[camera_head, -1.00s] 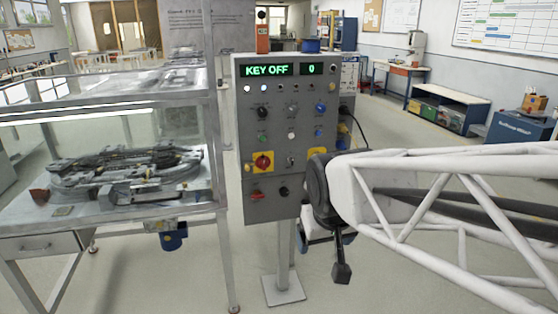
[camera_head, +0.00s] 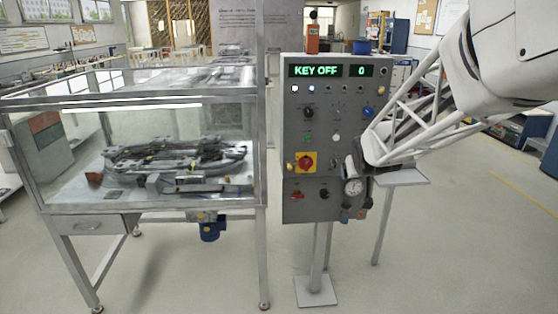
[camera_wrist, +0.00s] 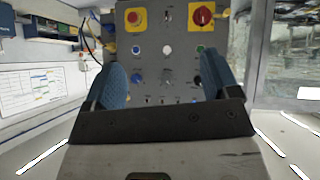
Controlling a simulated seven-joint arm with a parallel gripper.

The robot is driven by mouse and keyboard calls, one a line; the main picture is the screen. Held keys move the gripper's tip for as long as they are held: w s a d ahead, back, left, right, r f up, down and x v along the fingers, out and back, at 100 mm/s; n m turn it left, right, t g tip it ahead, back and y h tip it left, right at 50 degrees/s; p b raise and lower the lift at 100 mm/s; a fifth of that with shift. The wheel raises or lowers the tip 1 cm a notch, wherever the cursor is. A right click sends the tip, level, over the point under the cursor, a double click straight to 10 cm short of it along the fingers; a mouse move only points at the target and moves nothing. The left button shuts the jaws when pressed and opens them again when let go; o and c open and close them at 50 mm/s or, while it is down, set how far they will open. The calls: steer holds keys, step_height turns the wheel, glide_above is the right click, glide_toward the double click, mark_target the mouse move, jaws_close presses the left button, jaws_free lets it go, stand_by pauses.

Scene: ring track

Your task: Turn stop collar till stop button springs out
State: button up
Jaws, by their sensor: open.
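The red stop button (camera_wrist: 134,17) sits on a yellow square plate at the upper left of the wrist view, where the panel appears upside down. I cannot make out its collar as a separate part, or whether the button is in or out. In the head view my arm hides it. The grey control panel (camera_head: 293,130) shows KEY OFF and 0 on its display (camera_head: 315,71). My gripper (camera_wrist: 161,62) is open and empty, with two blue fingers spread apart before the panel. In the head view its end is mostly hidden by my arm at the panel's right side.
A red rotary switch on yellow (camera_head: 306,162) also shows in the wrist view (camera_wrist: 203,14). Small knobs, lamps and buttons fill the panel. A glass-walled ring track case (camera_head: 150,105) stands at the left. A small grey shelf (camera_head: 402,178) is right of the panel.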

steer(key=w+d+f+t, duration=0.2)
steer(key=w+d+f, duration=0.3)
steer(key=w, duration=0.4)
steer(key=w+d+f+n+t+y, duration=0.1)
steer(key=w+d+f+t, duration=0.2)
steer(key=w+d+f, duration=0.3)
steer(key=w+d+f+n+t, duration=0.1)
steer(key=w+d+f+t, duration=0.2)
steer(key=w, duration=1.1)
steer(key=d+f, duration=0.3)
steer(key=shift+w+f+y, duration=0.25)
steer(key=shift+f+y, duration=0.05)
steer(key=shift+y, duration=0.1)
steer(key=shift+w, duration=0.1)
steer(key=shift+w, duration=3.75)
steer(key=c, duration=0.9)
